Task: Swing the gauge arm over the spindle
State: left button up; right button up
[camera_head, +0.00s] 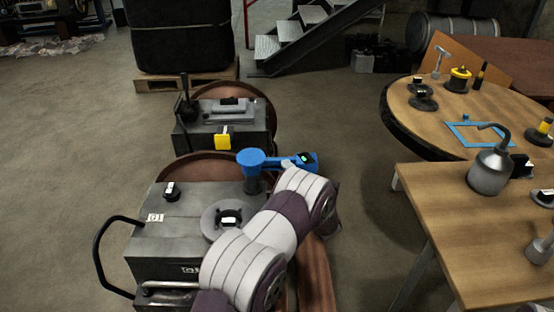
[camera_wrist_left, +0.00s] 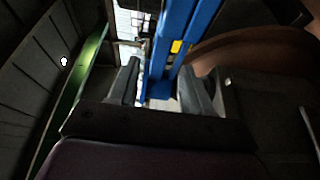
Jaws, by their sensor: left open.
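The blue gauge arm (camera_head: 285,163) stands on a post at the back right of the grey machine box. It points right, away from the round grey disc (camera_head: 211,222) with a dark hub, which looks like the spindle. In the left wrist view the blue bar (camera_wrist_left: 178,35) runs between the two fingers of my left gripper (camera_wrist_left: 160,82). The fingers are open, one on each side of it; contact cannot be told. In the head view my left arm crosses the box's right side and hides the gripper and part of the disc. My right gripper is not seen.
The grey box (camera_head: 165,235) has a black side handle (camera_head: 100,250). Behind it stands a second dark box (camera_head: 200,136) with a yellow tag (camera_head: 222,138). A wooden table (camera_head: 480,225) with an oil can (camera_head: 489,172) stands at right. The floor at left is clear.

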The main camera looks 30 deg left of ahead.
aim_at(276, 158)
pick_arm(q)
jog(key=b+x, duration=0.1)
jog(key=x, duration=0.7)
jog(key=shift+w+a, duration=0.2)
jog(key=shift+a, duration=0.05)
grip_shut()
